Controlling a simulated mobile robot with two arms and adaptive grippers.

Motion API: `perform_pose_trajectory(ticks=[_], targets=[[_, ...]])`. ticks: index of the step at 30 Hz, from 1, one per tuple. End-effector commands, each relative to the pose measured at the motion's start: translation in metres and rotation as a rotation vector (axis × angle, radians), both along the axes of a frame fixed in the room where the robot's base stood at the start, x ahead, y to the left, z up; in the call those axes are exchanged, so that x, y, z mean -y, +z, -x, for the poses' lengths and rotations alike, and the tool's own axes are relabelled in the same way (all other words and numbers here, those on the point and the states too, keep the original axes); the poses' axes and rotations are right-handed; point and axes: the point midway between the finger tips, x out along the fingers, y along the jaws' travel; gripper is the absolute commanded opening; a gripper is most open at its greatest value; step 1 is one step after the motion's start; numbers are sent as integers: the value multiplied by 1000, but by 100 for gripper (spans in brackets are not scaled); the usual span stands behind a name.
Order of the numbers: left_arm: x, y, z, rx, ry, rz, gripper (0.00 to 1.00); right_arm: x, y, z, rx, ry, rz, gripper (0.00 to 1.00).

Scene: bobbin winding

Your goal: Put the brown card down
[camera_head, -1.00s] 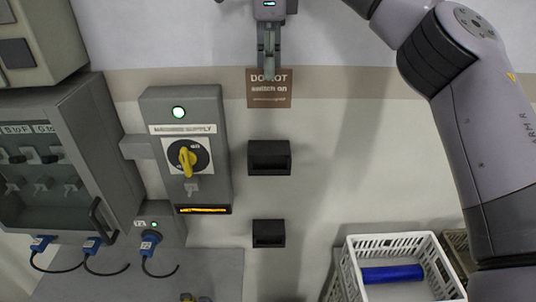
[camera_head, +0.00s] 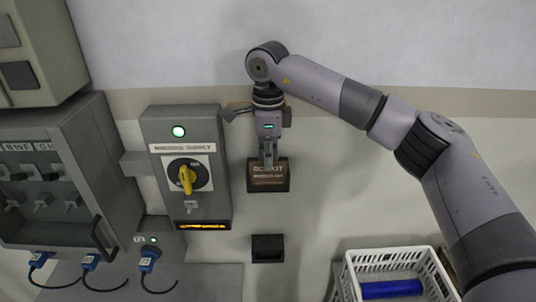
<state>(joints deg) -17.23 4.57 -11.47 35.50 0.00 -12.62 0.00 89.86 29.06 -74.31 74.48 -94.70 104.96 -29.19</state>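The brown card (camera_head: 268,180), with white lettering, is upright at the upper black wall holder (camera_head: 287,187) in the head view. The card covers most of the holder, whose dark edge shows around the card's sides and bottom. I cannot tell how deep the card sits in it. My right gripper (camera_head: 267,161) points down from above, its fingers shut on the card's top edge and hiding part of the lettering. My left gripper is not in view.
A lower black holder (camera_head: 267,248) is on the wall below. The machine supply box (camera_head: 220,172) with a yellow rotary switch (camera_head: 187,178) stands close on the left. A white basket (camera_head: 345,276) with a blue roll (camera_head: 392,289) is at lower right.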

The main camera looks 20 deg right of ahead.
Motion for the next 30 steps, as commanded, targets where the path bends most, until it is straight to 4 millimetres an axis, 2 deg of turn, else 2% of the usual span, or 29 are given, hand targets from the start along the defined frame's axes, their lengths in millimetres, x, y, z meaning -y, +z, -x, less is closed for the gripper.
perform_pose_trajectory(ticks=[10, 12, 20, 30], targets=[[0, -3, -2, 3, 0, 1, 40, 0, -5, 0, 1, 0, -1, 0], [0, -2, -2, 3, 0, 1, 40, 0, -4, 0, 2, 0, 0, 8], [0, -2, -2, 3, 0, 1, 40, 0, -4, 0, 1, 0, -1, 25], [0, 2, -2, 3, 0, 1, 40, 0, 1, 0, 2, 0, 0, 25]])
